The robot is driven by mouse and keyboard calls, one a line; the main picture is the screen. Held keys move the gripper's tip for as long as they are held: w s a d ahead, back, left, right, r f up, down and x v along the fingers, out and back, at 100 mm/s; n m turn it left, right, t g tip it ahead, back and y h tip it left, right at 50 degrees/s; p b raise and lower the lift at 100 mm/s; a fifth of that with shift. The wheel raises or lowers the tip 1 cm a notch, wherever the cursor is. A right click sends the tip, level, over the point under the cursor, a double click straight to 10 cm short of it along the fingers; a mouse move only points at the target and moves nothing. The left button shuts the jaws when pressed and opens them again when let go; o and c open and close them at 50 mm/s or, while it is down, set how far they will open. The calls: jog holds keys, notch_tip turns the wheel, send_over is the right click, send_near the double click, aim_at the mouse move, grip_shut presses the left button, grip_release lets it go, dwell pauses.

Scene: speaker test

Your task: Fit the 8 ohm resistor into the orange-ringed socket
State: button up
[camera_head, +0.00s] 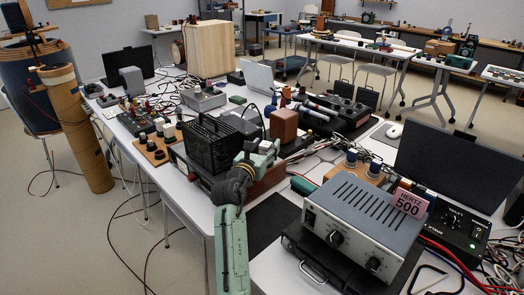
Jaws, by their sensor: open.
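My pale green arm rises from the bottom centre. My gripper (268,153) is at its far end, above the table beside a black finned box (208,143). It is small here and its fingers are hard to separate from the clutter behind. I see nothing clearly held in it. I cannot make out the 8 ohm resistor or an orange-ringed socket for certain. A wooden board with dark round fittings (153,152) lies left of the finned box; ring colours are too small to tell.
A silver amplifier (345,222) with a pink "HERTZ 500" card (408,203) stands front right, before a dark monitor (455,165). A reddish-brown block (284,125) stands just beyond my gripper. A wooden cabinet (210,48) stands farther back. Cables crowd the table.

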jog(key=b+v, duration=0.2)
jog(key=v, duration=1)
jog(key=shift+r, duration=0.15)
